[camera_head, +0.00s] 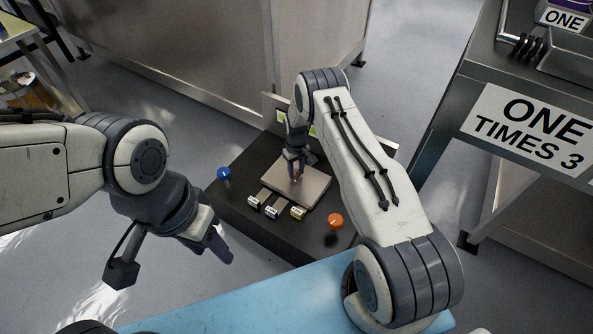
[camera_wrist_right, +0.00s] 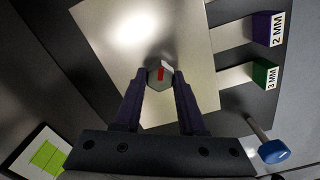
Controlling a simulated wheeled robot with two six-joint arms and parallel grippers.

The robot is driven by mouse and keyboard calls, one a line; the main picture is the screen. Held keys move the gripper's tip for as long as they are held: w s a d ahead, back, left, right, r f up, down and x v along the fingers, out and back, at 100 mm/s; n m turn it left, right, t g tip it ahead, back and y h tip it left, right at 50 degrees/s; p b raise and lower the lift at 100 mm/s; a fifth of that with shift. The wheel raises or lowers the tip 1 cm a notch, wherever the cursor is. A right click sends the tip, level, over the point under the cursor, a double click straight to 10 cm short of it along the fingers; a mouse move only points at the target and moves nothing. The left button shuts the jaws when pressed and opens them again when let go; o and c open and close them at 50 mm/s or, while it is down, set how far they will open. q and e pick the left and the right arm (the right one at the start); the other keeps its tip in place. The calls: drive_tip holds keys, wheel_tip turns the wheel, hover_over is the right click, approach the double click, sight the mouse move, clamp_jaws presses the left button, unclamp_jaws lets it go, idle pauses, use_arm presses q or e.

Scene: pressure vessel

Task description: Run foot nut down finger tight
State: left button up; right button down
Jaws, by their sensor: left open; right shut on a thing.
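A grey hexagonal foot nut (camera_wrist_right: 158,77) with a red mark on top sits over the pale metal plate (camera_wrist_right: 215,85) in the right wrist view. The fingertips of my right gripper (camera_wrist_right: 160,82) are shut on its two sides. In the head view my right gripper (camera_head: 296,170) points down at the plate (camera_head: 312,188), and the nut is too small to make out there. My left gripper (camera_head: 219,238) is open and empty, off to the left of the dark base (camera_head: 268,232). Any stud under the nut is hidden.
Labelled tabs, among them 2 MM (camera_wrist_right: 268,30) and 3 MM (camera_wrist_right: 265,75), stick out from the plate. A blue knob (camera_head: 223,173) and an orange knob (camera_head: 335,221) stand on the base. A bench with a ONE TIMES 3 sign (camera_head: 530,125) is at right.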

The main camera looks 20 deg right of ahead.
sight(296, 172)
drive_tip(key=m, duration=0.6)
drive_tip(key=shift+m, duration=0.3)
idle(0.5)
drive_tip(key=shift+c, duration=2.4)
unclamp_jaws()
drive_tip(key=shift+r, duration=0.1)
wheel_tip(296, 172, up, 10)
drive_tip(key=p, duration=0.3)
drive_tip(key=shift+r+p, duration=0.15)
drive_tip(key=shift+p, duration=0.15)
